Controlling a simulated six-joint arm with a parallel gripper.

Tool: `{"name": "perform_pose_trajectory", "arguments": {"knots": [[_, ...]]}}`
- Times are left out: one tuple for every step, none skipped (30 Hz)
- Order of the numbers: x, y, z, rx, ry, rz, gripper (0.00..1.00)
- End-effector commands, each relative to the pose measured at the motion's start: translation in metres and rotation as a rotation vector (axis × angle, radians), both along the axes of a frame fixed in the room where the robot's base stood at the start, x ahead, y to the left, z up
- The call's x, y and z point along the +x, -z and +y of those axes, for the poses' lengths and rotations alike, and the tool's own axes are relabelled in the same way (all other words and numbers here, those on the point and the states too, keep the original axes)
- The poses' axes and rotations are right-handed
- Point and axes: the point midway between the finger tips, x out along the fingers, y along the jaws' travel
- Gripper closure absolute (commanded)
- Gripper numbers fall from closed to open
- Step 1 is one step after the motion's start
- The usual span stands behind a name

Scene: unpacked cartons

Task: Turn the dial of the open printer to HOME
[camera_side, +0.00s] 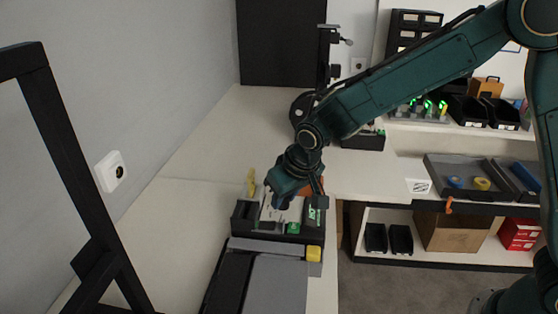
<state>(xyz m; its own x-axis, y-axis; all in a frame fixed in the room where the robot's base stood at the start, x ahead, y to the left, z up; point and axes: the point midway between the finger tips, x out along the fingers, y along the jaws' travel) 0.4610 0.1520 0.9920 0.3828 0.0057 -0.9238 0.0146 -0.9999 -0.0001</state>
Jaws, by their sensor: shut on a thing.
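The open printer (242,225) looks like the dark, open-topped unit on the white bench, left of the picture's middle. It shows a green label on its right side, a small green piece at its front and pale parts inside. My gripper (283,204) points down into the printer from above and is shut. The dial sits under the gripper and is mostly hidden by it. I cannot read its marks or tell which way it points.
A grey-topped black unit (277,282) with a yellow block (313,254) lies in front of the printer. A yellow piece (251,182) stands behind it. A grey tray (438,174) and black bins are at the right. The bench behind is mostly clear.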

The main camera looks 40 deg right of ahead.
Motion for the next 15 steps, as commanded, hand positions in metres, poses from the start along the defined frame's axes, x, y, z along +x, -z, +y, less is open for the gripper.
{"name": "perform_pose_trajectory", "arguments": {"knots": [[0.0001, -0.0009, 0.0005, 0.000, 0.006, -0.001, 0.96], [0.0001, -0.0009, 0.0005, 0.001, 0.009, -0.001, 0.96], [0.0001, -0.0009, 0.0004, 0.000, 0.014, -0.001, 0.96], [0.0001, -0.0009, 0.0004, 0.001, 0.015, -0.001, 0.96], [0.0002, -0.0009, 0.0003, 0.000, 0.016, -0.001, 0.96], [0.0002, -0.0010, 0.0003, 0.001, 0.017, -0.001, 0.96], [0.0002, -0.0010, 0.0003, 0.001, 0.017, -0.001, 0.96], [0.0002, -0.0011, 0.0003, 0.001, 0.017, -0.001, 0.96], [0.0002, -0.0010, 0.0003, 0.001, 0.017, -0.001, 0.96], [0.0002, -0.0010, 0.0003, 0.000, 0.016, -0.001, 0.96], [0.0002, -0.0010, 0.0003, 0.000, 0.016, -0.001, 0.96], [0.0002, -0.0010, 0.0003, 0.001, 0.016, -0.001, 0.96], [0.0002, -0.0010, 0.0003, 0.001, 0.016, -0.001, 0.96], [0.0002, -0.0010, 0.0003, 0.001, 0.016, -0.001, 0.70], [0.0002, -0.0010, 0.0003, 0.001, 0.015, -0.001, 0.62]]}}
